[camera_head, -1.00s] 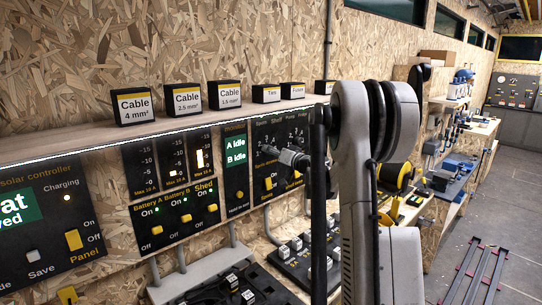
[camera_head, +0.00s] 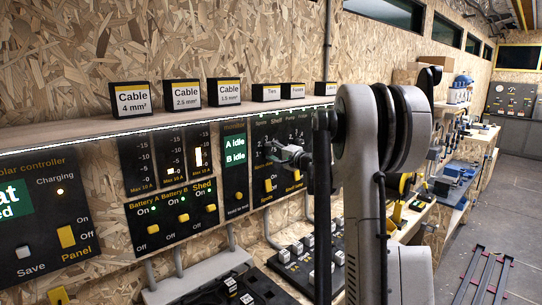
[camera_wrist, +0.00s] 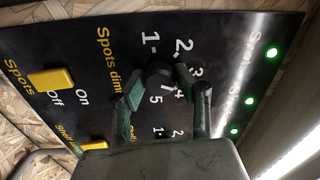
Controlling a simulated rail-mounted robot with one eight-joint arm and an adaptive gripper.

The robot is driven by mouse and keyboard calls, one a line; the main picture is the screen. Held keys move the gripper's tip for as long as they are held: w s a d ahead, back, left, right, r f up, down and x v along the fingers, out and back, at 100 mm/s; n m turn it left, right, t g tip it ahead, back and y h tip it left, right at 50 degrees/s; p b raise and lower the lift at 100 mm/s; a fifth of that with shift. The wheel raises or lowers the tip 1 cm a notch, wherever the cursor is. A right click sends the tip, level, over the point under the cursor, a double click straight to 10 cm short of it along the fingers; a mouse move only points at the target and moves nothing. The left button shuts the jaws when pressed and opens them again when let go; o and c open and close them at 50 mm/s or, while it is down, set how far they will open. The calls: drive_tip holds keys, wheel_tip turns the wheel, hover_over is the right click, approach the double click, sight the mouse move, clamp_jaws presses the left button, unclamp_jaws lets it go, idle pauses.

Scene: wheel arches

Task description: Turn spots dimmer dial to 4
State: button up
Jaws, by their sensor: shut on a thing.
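The spots dimmer dial (camera_wrist: 160,74) is a small black round knob on the dark panel in the wrist view. Numbers from 1 to 5 are printed around it, beside the partly covered label "Spots dimmer". My gripper (camera_wrist: 156,90) has green-padded fingers on either side of this dial and is shut on it. The fingers hide part of the dial and scale, so its setting cannot be read surely. In the head view my gripper (camera_head: 288,155) is against the panel (camera_head: 258,178), where the dial is hidden by the gripper and too small to tell.
A yellow Spots on/off switch (camera_wrist: 51,79) sits beside the dial. A second dial, partly hidden, is close to my gripper. Green lights (camera_wrist: 249,101) line the panel edge. A shelf (camera_head: 60,135) with labelled boxes (camera_head: 182,95) runs above the panels.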

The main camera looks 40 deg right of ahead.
drive_tip(key=m+b, duration=0.1)
drive_tip(key=m, duration=0.4)
drive_tip(key=shift+m, duration=0.3)
idle(0.4)
drive_tip(key=o, duration=1.1)
drive_tip(key=shift+o, duration=0.2)
drive_tip(key=shift+s, duration=0.1)
drive_tip(key=s, duration=1.2)
drive_tip(key=shift+d, duration=0.15)
drive_tip(key=shift+w+r, duration=0.1)
